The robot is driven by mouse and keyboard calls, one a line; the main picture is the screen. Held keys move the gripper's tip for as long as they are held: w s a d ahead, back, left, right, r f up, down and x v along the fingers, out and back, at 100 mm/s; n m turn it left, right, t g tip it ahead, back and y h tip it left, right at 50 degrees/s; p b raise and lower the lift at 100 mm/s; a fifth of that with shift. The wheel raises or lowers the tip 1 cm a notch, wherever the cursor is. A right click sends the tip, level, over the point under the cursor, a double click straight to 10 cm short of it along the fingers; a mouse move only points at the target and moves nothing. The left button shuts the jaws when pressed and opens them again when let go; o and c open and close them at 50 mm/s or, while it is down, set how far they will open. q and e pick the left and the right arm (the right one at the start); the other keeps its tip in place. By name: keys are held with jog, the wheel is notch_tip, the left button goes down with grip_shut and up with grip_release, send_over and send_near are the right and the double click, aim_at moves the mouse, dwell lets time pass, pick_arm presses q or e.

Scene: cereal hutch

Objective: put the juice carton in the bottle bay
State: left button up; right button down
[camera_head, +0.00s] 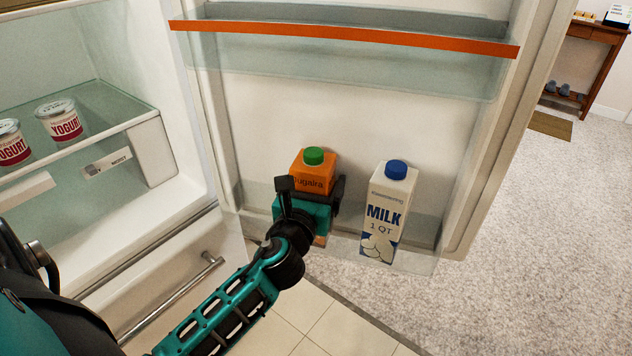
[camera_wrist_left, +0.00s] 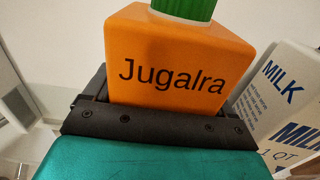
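The juice carton (camera_head: 314,172) is orange with a green cap and stands upright at the fridge door's lower clear bay (camera_head: 418,232). My left gripper (camera_head: 312,188) has one finger on each side of the carton and is shut on it. The carton also fills the middle of the left wrist view (camera_wrist_left: 175,65), its lettering facing the camera. The gripper hides most of its lower part, so I cannot tell whether its base rests on the bay floor. My right gripper is not in view.
A white milk carton (camera_head: 388,212) with a blue cap stands in the bay to the right, apart from the juice. An orange-edged door shelf (camera_head: 340,36) is above. Yogurt cups (camera_head: 60,120) sit on a fridge shelf at left.

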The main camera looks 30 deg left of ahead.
pick_arm(q)
jog(key=shift+o, duration=1.2)
jog(key=shift+r, duration=0.15)
jog(key=v, duration=1.2)
jog(key=s+d+f+n+g+h, duration=0.2)
jog(key=d+f+n, duration=0.4)
jog(key=n, duration=0.9)
jog(key=s+d+f+n+g+h, duration=0.2)
jog(key=d+f+n+g+h, duration=0.2)
jog(key=f+n, duration=0.7)
jog(key=d+n+h, duration=0.1)
jog(key=n+h, duration=0.1)
jog(key=n, duration=0.1)
jog(key=shift+s+d+n+b, duration=0.3)
jog(key=shift+d+n+b, duration=0.05)
jog(key=shift+n, duration=0.05)
jog(key=shift+r, duration=0.1)
